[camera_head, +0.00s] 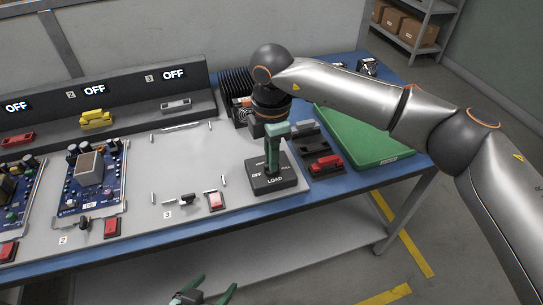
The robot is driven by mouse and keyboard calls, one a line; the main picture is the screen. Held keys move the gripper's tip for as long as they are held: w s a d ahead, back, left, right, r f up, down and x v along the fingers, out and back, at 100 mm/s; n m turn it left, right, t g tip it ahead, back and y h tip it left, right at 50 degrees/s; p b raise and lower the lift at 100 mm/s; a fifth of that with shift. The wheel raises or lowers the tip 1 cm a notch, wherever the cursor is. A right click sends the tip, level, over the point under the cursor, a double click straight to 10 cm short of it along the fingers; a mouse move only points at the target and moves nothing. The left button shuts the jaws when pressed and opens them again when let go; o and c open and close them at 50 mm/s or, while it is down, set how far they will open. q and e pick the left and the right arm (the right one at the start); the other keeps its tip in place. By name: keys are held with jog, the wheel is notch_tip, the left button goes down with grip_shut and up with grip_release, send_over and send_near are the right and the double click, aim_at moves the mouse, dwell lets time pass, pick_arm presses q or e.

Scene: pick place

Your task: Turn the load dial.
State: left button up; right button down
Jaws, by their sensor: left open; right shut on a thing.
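The load dial (262,187) is a black block near the right end of the grey panel, with "OFF", "FULL" and "LOAD" in white on its top. My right gripper (275,168) reaches down over it from above and is shut on the dial's knob. The knob is mostly hidden by the green fingers, so its pointing direction cannot be told. My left gripper (216,284) is at the bottom edge of the view, in front of the table. It is open and empty, with its green fingers apart.
Circuit boards (92,180) stand on the left of the grey panel (150,190). A red clamp-like part (326,163) and a green mat (365,140) lie to the right. Three displays along the back read "OFF" (173,74).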

jog(key=shift+m, duration=0.6)
jog(key=c, duration=0.9)
grip_release()
notch_tip(320, 180, up, 13)
jog(key=shift+f+p, duration=0.2)
jog(key=shift+p, duration=0.15)
